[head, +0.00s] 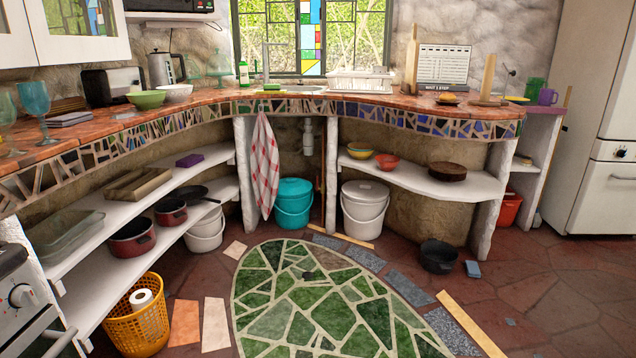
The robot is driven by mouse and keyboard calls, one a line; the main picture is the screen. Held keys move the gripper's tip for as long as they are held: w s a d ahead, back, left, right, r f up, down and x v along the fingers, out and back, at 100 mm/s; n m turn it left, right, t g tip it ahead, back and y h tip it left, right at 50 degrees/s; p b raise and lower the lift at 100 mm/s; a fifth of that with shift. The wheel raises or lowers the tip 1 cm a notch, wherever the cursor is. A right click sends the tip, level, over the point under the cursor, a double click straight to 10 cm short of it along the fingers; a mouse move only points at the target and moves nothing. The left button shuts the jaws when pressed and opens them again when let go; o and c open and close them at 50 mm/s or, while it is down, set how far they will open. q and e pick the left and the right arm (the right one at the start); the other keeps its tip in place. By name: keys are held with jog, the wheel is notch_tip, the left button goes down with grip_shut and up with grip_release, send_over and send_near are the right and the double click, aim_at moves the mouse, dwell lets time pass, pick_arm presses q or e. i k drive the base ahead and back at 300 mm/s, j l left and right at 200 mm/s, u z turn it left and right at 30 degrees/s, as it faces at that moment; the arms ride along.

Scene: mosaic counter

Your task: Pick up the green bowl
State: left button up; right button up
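The green bowl (147,99) stands upright on the left part of the curved counter (205,97), near its back. A white bowl (175,92) is close on its right, and the toaster (112,85) is behind it to the left. The bowl looks empty, though its inside is only partly visible. Neither of my grippers shows in the head view.
A kettle (166,68) stands behind the bowls. Teal glasses (34,103) stand at the counter's left end. Shelves with pots run below. A yellow basket (137,320) and a black pot (438,256) are on the floor.

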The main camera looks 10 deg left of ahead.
aim_at(143, 101)
jog(key=i+u, duration=0.3)
jog(key=i, duration=0.35)
jog(key=i+u, duration=0.25)
jog(key=i, duration=0.45)
jog(key=i+l+u, duration=0.3)
jog(key=i, duration=0.35)
